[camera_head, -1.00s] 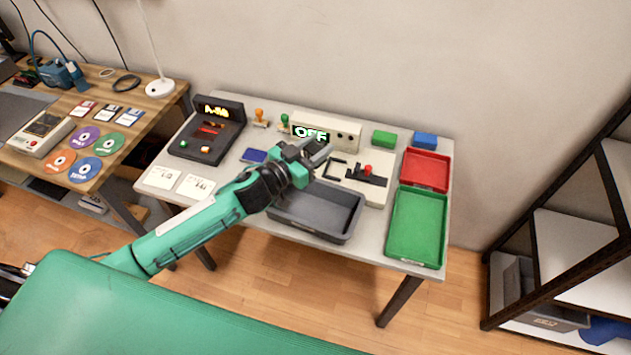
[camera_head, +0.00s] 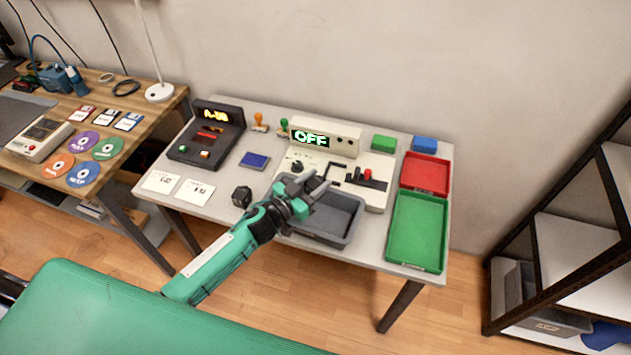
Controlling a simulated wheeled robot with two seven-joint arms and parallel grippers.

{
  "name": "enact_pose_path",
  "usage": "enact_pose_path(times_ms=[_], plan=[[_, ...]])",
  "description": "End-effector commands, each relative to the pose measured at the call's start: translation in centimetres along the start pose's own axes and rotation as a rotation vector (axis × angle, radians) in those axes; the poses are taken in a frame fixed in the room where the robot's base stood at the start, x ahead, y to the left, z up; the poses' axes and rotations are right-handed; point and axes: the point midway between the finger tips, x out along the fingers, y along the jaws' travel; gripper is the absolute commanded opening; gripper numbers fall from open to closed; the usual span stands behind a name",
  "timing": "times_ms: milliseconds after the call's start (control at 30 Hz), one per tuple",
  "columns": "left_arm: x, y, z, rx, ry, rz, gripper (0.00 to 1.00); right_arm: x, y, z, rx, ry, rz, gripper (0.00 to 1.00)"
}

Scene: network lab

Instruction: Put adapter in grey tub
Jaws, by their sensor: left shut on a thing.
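The grey tub (camera_head: 340,240) stands at the front middle of the white table, right of my left arm. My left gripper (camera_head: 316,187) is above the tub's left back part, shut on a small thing. The held thing is mostly hidden by the fingers; I take it for the adapter, but its shape is not clear. The visible floor of the tub looks empty. A small black block (camera_head: 241,196) sits on the table left of the tub. My right gripper is not in view.
Behind the tub is a beige unit (camera_head: 340,142) reading OFF, with a black knob and a red one. A red tray (camera_head: 426,158) and a green tray (camera_head: 443,232) stand to the right. A dark console (camera_head: 188,150), a blue pad (camera_head: 254,160) and white cards (camera_head: 195,192) lie to the left.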

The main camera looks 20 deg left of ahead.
Motion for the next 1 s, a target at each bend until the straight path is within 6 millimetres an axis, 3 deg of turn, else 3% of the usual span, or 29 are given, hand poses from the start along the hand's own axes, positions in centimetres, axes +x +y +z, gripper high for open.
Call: enact_pose_path(times_ms=[533,567,667,1000], plan=[[0.0,0.0,1.1,-0.001,0.001,0.000,0.13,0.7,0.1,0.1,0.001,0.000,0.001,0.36],[0.0,0.0,1.2,-0.001,0.000,0.000,0.42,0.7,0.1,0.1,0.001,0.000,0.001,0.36],[0.0,0.0,1.2,-0.001,0.000,0.000,0.61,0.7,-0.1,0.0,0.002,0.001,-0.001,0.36],[0.0,0.0,0.8,0.000,0.000,0.000,0.62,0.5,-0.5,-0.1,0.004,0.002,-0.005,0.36]])
